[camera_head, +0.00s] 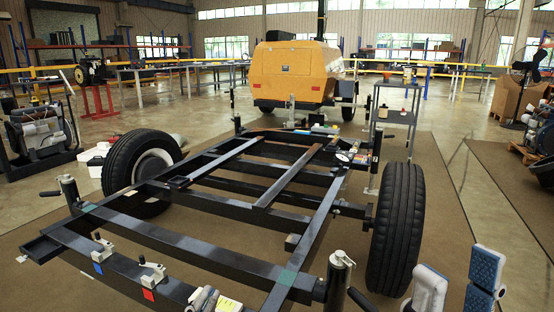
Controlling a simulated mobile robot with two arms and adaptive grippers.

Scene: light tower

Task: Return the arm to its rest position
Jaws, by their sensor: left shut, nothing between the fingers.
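My right gripper (458,278) is at the bottom right, beside the right wheel, with its pale fingers apart and a blue pad showing on one; nothing is between them.
The frame carries a left wheel (126,168) and a right wheel (396,228). Clamps with a blue patch (98,268) and a red patch (149,294) sit on the front beam. A post (338,277) rises at the front right corner. A yellow generator (292,70) stands behind.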

